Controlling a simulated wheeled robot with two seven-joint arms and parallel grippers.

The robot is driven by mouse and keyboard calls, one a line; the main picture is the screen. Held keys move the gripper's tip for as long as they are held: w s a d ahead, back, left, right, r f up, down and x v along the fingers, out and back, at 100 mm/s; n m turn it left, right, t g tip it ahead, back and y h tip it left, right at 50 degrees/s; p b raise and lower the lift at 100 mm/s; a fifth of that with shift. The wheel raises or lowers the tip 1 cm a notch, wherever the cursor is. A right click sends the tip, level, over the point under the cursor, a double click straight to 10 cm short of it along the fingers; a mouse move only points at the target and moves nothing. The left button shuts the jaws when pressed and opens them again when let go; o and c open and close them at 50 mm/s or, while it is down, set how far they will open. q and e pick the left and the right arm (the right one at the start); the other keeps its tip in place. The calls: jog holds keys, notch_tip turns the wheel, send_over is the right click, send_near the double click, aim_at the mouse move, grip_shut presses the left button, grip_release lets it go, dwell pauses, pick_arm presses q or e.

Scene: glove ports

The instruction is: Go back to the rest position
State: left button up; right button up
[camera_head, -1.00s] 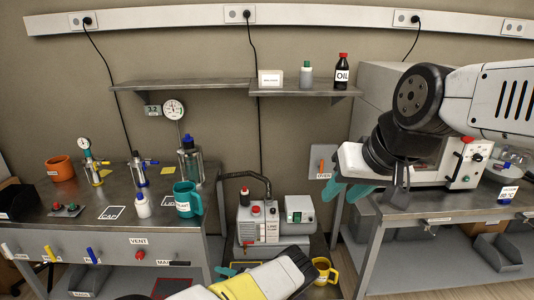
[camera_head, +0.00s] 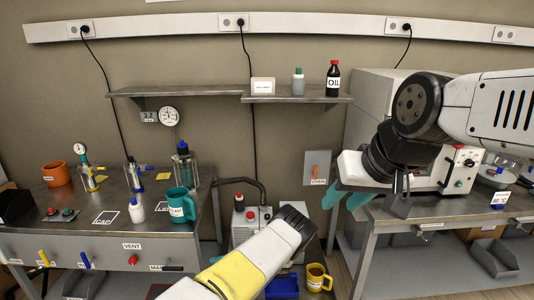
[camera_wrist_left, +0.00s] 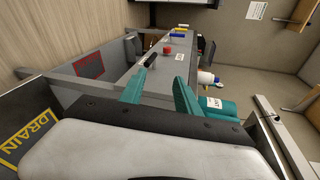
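My right gripper (camera_head: 346,194) hangs in front of the right bench, its two teal fingers apart with nothing between them. The left bench front and a teal mug (camera_wrist_left: 212,106) lie beyond those fingers.
The left bench (camera_head: 95,230) holds the teal mug (camera_head: 181,204), an orange pot (camera_head: 56,174) and bottles. A pump (camera_head: 250,215) stands behind my left arm, a yellow mug (camera_head: 318,277) to its right. The right bench (camera_head: 440,208) carries a device. A shelf (camera_head: 295,97) holds an oil bottle (camera_head: 333,78).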

pick_arm(q)
jog(key=s+r+n+g+h, duration=0.15)
jog(key=r+h, duration=0.25)
jog(key=r, duration=0.7)
jog(key=s+r+n+h, duration=0.1)
jog(key=s+r+h, duration=0.25)
jog(key=r, duration=0.75)
jog(key=s+r+n+g+h, duration=0.15)
jog(key=r+h, duration=0.25)
jog(key=r, duration=0.7)
jog(key=s+d+r+t+h, duration=0.2)
jog(key=s+r+t, duration=0.1)
jog(key=s+r, duration=0.5)
jog(key=s+d+r+m+t+h, duration=0.1)
jog(key=s+d+r+t+h, duration=0.1)
jog(key=s+r, duration=0.7)
jog(key=s+t+h, duration=0.1)
jog(key=s+t, duration=0.1)
jog(key=s, duration=0.3)
jog(key=shift+r+h, duration=0.3)
jog(key=shift+h, duration=0.05)
